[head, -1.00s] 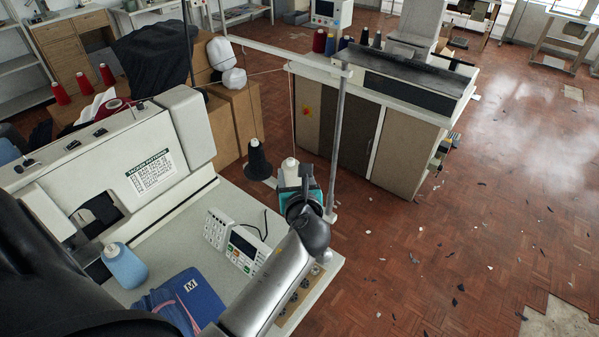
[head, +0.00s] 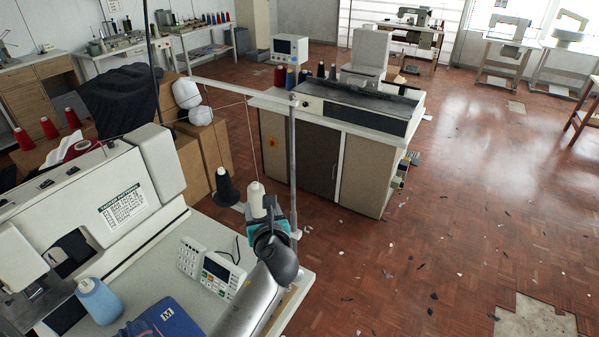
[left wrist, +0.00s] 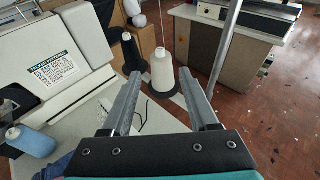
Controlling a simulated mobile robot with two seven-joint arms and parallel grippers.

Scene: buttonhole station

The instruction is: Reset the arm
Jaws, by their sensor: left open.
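My left gripper (head: 264,214) is at the right end of the sewing machine table, its arm rising from the bottom of the head view. In the left wrist view its two fingers (left wrist: 159,76) are apart and open. A white thread cone (head: 257,196) stands at the gripper's tip; in the left wrist view the cone (left wrist: 162,70) shows upright in the gap between the fingertips, with no clear contact. The gripper hides the cone's lower part in the head view. My right gripper is in no view.
A dark thread cone (head: 226,190) and a metal thread-stand pole (head: 292,160) are close beside the gripper.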

